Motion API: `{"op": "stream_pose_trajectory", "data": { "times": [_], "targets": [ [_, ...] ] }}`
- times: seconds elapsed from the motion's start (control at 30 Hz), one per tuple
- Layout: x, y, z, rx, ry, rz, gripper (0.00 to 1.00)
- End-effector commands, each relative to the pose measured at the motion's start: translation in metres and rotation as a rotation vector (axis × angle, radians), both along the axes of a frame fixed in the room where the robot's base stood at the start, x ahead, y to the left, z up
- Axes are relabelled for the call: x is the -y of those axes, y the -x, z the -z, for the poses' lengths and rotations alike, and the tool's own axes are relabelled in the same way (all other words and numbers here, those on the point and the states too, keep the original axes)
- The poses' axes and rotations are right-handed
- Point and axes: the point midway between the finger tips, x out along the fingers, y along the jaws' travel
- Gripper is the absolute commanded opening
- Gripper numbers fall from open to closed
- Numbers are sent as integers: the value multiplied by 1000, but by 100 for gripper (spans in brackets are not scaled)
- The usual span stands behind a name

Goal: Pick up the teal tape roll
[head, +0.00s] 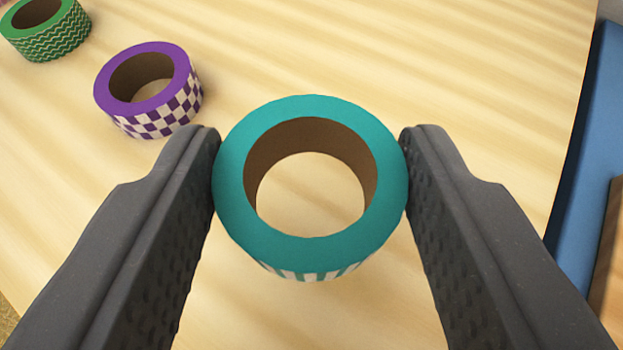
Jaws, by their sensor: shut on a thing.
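The teal tape roll (311,252) is in the middle of the head view. Its flat teal face points up at the camera, and white stripes show on its near side. The brown inner core is visible, with pale wood seen through the hole. My gripper (311,168) is shut on the roll, with one dark grey finger against its left side and the other against its right side. I cannot tell whether the underside of the roll touches the table.
A purple tape roll (157,115) with a checkered side stands on the wooden table (400,50) at upper left. A green roll (50,47) with wavy lines is beyond it in the corner. The table edge runs down the right, with a blue surface (595,140) past it.

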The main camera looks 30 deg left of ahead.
Motion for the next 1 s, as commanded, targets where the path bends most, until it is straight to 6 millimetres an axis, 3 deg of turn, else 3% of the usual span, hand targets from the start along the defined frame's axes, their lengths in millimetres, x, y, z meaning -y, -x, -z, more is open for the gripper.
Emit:
{"op": "stream_pose_trajectory", "data": {
  "times": [0.17,0.53,0.7,1.0],
  "targets": [
    [0,25,-3,-1,2,0,24],
    [-2,100,-9,-4,5,1,24],
    [-4,121,-11,3,1,2,24],
    [-5,127,-8,6,2,5,24]
  ]
}}
